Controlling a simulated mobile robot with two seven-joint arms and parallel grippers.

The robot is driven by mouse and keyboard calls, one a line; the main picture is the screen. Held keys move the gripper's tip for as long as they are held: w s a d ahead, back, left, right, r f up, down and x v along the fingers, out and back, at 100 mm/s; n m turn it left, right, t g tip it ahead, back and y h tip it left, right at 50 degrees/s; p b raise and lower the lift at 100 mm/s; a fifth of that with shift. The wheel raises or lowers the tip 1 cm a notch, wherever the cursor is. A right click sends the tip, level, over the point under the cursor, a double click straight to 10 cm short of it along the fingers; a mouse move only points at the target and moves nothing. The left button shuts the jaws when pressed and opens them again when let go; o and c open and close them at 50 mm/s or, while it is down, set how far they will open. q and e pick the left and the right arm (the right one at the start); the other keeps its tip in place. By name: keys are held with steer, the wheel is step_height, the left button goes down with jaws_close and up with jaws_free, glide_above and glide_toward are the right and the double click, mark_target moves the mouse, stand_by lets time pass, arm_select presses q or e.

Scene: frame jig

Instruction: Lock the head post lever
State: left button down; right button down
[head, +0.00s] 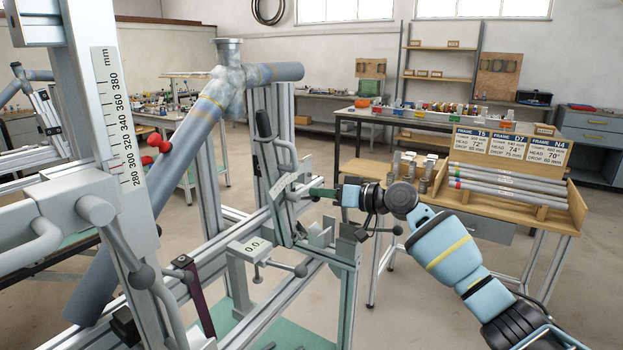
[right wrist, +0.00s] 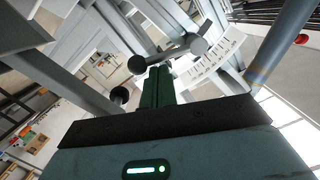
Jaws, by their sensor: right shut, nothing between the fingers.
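My right gripper (head: 318,192) reaches in from the right to the jig's upright post (head: 285,110). Its green fingers are together and empty; they also show in the right wrist view (right wrist: 158,86). Just beyond the fingertips in that view is a grey lever (right wrist: 168,53) with dark ball ends, close to or touching them; I cannot tell which. In the head view the fingers partly hide this area. A grey handle with a black grip (head: 264,124) stands on the same post, above the gripper. I cannot tell whether the lever is locked. My left gripper is out of view.
A blue-grey frame tube (head: 185,140) slants across the jig. A scaled post (head: 118,115) and large grey clamp arms (head: 40,235) fill the left foreground. A bench with tubes and frame cards (head: 500,150) stands behind my right arm.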

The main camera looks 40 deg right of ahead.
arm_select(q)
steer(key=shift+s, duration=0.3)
arm_select(e)
steer(key=shift+f+m+y, duration=0.3)
steer(key=shift+f+m, duration=0.25)
steer(key=shift+m, duration=0.35)
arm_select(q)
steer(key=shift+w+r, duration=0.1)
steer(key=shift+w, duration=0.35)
arm_select(e)
steer(key=shift+a, duration=0.1)
